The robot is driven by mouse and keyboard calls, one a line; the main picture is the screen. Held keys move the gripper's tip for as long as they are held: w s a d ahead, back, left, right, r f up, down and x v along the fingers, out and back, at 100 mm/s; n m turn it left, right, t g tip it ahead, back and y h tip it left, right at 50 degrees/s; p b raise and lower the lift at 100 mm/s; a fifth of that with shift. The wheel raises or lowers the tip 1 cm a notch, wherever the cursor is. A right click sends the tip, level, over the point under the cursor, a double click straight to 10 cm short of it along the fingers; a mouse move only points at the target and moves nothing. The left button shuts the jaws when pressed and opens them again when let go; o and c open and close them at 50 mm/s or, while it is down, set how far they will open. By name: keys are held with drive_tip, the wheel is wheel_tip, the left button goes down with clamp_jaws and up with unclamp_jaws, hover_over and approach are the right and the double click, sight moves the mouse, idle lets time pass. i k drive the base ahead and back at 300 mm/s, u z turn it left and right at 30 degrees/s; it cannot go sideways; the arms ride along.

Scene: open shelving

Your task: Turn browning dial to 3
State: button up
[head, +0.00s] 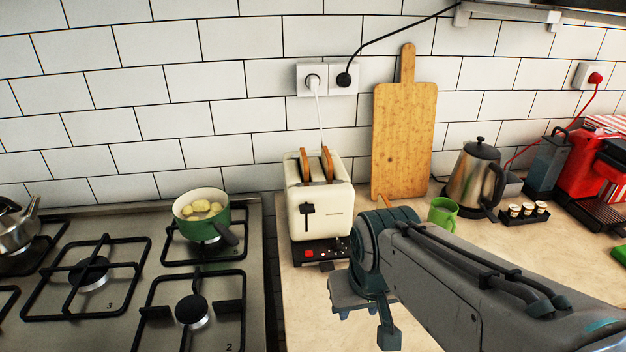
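A cream toaster (328,205) stands on the counter with two slices of bread (305,165) in its slots. A black lever (307,209) is on its front. Its black base (318,249) carries a small red control (309,253) and small pale markings. I cannot make out a browning dial or its number at this size. My arm reaches in from the lower right, and its end covers the area just right of the base. My gripper (358,310) is in front of and below the toaster, apart from it as far as I can see. Its fingertips are not clear.
A stove (130,215) with a green pot (203,215) is on the left. A wooden board (404,130) leans on the wall behind. A green mug (442,212), a kettle (476,180) and a red coffee machine (598,170) stand right. Counter left of my gripper is clear.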

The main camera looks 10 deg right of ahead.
sight(338, 245)
drive_tip(key=k, duration=1)
drive_tip(key=z, duration=1.5)
drive_tip(key=i, duration=1)
drive_tip(key=u, duration=0.95)
